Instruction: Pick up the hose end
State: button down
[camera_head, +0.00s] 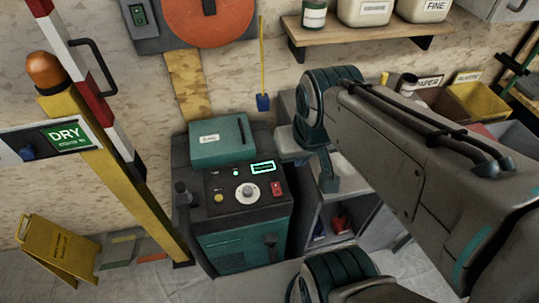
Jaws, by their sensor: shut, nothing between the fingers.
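No hose end can be made out for certain. A dark grey and teal machine (240,210) stands against the wall in the middle, with a dial, a red switch and lit panels on its top. A black grip-like part (182,195) stands at its left side and another dark part (270,243) at its front right; I cannot tell if either belongs to a hose. My gripper (328,183) points down at the end of my arm, right of the machine and apart from it in the picture. It looks shut and empty, partly hidden by my arm.
A yellow post (105,165) and a red-white barrier (85,75) stand at left, with a yellow floor sign (58,248) below. A grey open cabinet (365,215) is right of the machine. A wooden shelf (365,30) with containers and yellow bins (480,98) are at the right.

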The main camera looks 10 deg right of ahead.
aim_at(184, 197)
jog(key=k, duration=0.5)
jog(key=u, duration=1.9)
jog(key=i, duration=1.2)
jog(key=z, duration=1.9)
